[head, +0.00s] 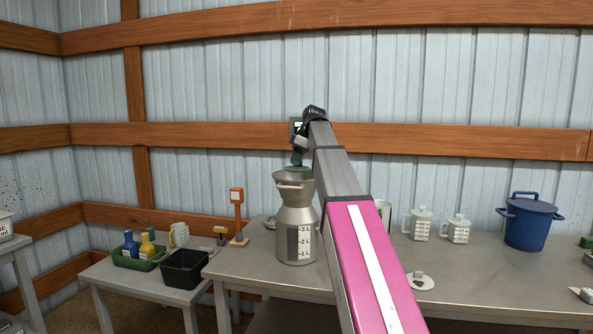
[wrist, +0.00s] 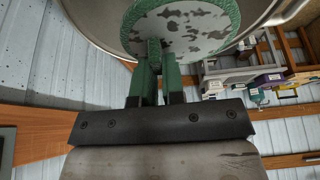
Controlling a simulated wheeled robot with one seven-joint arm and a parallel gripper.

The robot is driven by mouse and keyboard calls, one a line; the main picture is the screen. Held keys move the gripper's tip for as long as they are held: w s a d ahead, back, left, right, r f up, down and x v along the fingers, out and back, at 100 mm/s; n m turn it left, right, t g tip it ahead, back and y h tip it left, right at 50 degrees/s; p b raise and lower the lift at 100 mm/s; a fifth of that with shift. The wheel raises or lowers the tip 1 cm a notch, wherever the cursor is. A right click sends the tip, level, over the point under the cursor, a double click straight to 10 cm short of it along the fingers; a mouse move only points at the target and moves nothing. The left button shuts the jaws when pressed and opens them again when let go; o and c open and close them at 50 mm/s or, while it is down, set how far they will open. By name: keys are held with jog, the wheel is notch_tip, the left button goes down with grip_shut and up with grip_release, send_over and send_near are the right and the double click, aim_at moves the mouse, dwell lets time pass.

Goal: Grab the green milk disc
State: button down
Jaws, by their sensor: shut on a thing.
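The green milk disc (wrist: 185,28) fills the top of the wrist view. It has a green speckled rim and a pale face with dark blotches. My gripper (wrist: 153,70) has its green fingers closed on the small green knob on the disc's face. In the head view my gripper (head: 297,158) is over the mouth of the metal milk can (head: 296,215).
Behind my arm is a grey table (head: 480,282). White measuring jugs (head: 420,224) and a lidded blue pot (head: 528,222) stand at right. An orange scale (head: 238,215), a black bin (head: 184,269) and a green tray (head: 138,262) with bottles are at left. A wooden wall rail lies behind.

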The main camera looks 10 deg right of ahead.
jog(key=shift+r, duration=0.25)
jog(key=shift+r, duration=1.25)
